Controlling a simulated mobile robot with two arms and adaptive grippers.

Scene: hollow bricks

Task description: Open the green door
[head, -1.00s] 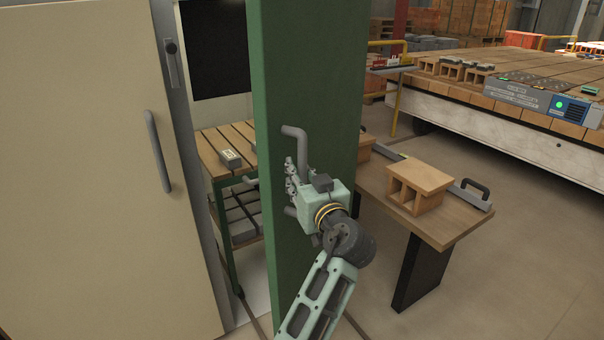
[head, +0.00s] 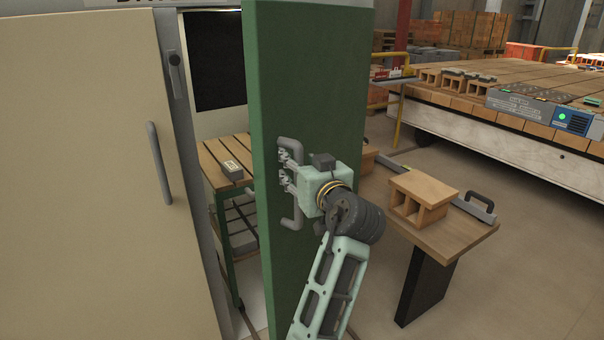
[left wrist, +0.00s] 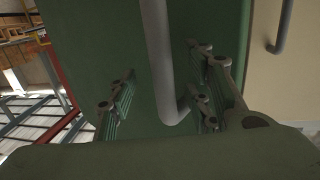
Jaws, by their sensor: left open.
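The green door (head: 310,80) stands ajar, with a gap between it and the beige door on the left. Its grey bar handle (head: 292,145) is upright near the door's left edge; it also shows in the left wrist view (left wrist: 158,50). My left gripper (head: 287,172) is at the middle of this handle. In the left wrist view my left gripper (left wrist: 165,100) is open, with the bar between its fingers. I cannot tell whether a finger touches the bar. My right gripper is not in view.
The beige door (head: 90,170) has its own handle (head: 158,163). Right of the green door, a low table (head: 450,235) bears a hollow brick (head: 422,197). Floor to the right is clear.

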